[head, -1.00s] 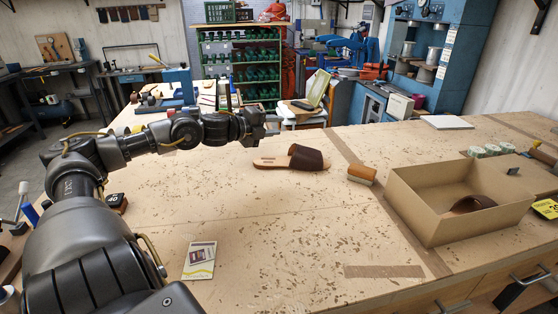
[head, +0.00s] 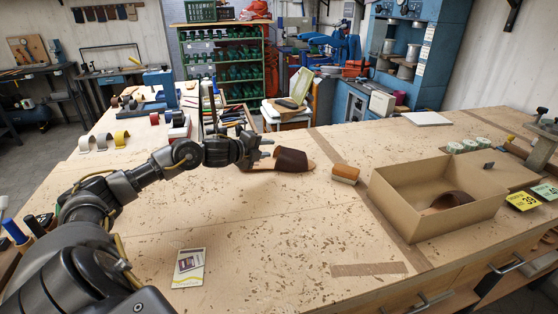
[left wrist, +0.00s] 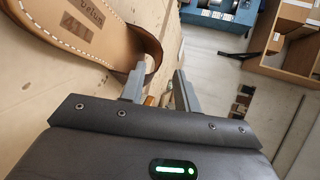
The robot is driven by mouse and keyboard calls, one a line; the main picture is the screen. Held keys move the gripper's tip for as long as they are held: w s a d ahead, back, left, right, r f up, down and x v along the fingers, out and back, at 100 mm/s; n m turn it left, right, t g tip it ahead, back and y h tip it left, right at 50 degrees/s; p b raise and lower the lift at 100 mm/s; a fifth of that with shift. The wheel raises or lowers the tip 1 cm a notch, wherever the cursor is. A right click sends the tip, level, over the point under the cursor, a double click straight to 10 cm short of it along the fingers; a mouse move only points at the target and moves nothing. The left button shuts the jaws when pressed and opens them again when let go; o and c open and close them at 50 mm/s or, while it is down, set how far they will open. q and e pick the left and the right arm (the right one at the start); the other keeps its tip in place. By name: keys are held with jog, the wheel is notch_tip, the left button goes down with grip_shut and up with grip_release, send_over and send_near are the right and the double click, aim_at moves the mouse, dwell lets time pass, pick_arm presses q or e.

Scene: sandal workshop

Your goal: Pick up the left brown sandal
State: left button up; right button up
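A brown sandal (head: 291,159) with a wide dark strap and tan sole lies on the workbench (head: 230,225), its strap toward the right. My left gripper (head: 266,150) is at the sandal's left end, overlapping it in the head view. In the left wrist view the sandal's tan insole (left wrist: 95,28) fills the upper left. The left gripper's fingers (left wrist: 158,88) are apart there, one overlapping the sandal's edge. I cannot tell whether they touch it. A second brown sandal (head: 453,199) lies inside the open cardboard box (head: 408,209), partly hidden by its wall. My right gripper is out of view.
A wooden-backed brush (head: 345,173) lies just right of the sandal. A card (head: 189,267) lies near the front left. The bench's middle front is clear.

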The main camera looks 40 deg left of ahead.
aim_at(281, 147)
pick_arm(q)
jog(key=shift+w+f, duration=0.1)
jog(key=shift+w, duration=0.05)
jog(key=shift+w+d+p, duration=0.2)
jog(key=shift+w+p, duration=0.2)
jog(key=shift+w, duration=0.05)
jog(key=p+x, duration=0.1)
jog(key=x, duration=0.2)
jog(key=shift+w+d, duration=0.2)
jog(key=shift+w, duration=0.15)
jog(key=shift+w+f, duration=0.25)
jog(key=shift+w, duration=0.05)
jog(key=shift+s, duration=0.1)
jog(key=shift+c, duration=0.2)
grip_shut()
jog(key=shift+r, duration=0.1)
